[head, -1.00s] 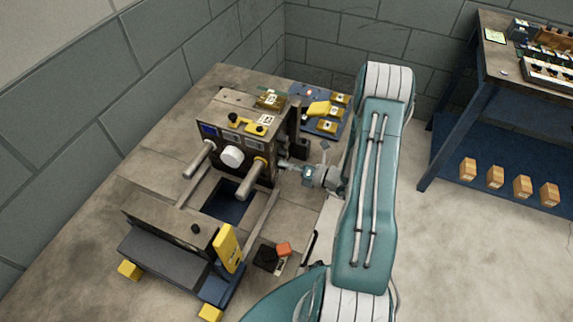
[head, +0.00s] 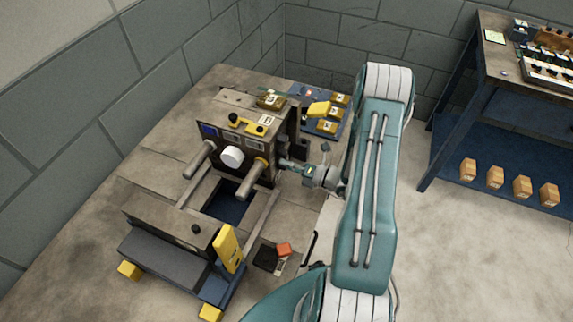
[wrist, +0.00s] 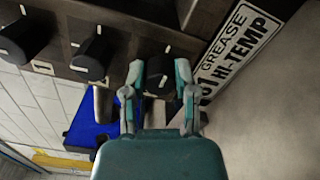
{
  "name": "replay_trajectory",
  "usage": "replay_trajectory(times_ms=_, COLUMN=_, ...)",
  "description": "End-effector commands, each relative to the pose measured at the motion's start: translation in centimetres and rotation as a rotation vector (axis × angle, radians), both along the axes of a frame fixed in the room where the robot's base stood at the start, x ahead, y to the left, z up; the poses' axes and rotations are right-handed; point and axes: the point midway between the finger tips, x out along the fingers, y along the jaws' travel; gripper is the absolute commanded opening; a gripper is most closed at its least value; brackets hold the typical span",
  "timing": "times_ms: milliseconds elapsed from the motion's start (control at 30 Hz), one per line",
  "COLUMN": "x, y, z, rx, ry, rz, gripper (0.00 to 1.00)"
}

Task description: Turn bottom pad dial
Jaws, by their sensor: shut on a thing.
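My gripper (wrist: 158,80) is shut on a black dial (wrist: 157,70) with a pale pointer mark, at the right end of a row of dials in the wrist view. The fingers stand on either side of it and hide part of it. Two more black dials, the middle one (wrist: 93,56) and the left one (wrist: 22,40), sit on the same dark panel. In the head view my gripper (head: 284,164) reaches the right side of the dark machine block (head: 262,135); the dials are hidden there.
A white label reading GREASE 101 HI-TEMP (wrist: 237,47) lies close right of the gripper. A blue part (wrist: 92,125) is below the panel. Metal guide rods (head: 250,181) stick out from the machine. A bench (head: 500,75) stands at the right, with clear floor between.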

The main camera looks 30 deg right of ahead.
Motion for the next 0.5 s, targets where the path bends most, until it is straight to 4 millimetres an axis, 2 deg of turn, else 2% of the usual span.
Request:
replay_trajectory(times_ms=33, x=0.19, y=-0.27, z=-0.06, rx=-0.006, ry=0.001, rz=-0.009, gripper=0.0)
replay_trajectory(times_ms=67, x=0.19, y=-0.27, z=-0.07, rx=-0.006, ry=0.001, rz=-0.009, gripper=0.42)
replay_trajectory(times_ms=100, x=0.18, y=-0.26, z=-0.08, rx=-0.005, ry=0.001, rz=-0.009, gripper=0.6)
replay_trajectory(times_ms=133, x=0.15, y=-0.25, z=-0.08, rx=-0.005, ry=0.002, rz=-0.008, gripper=0.72)
replay_trajectory(times_ms=500, x=-0.01, y=-0.12, z=-0.05, rx=-0.002, ry=0.001, rz=-0.004, gripper=0.72)
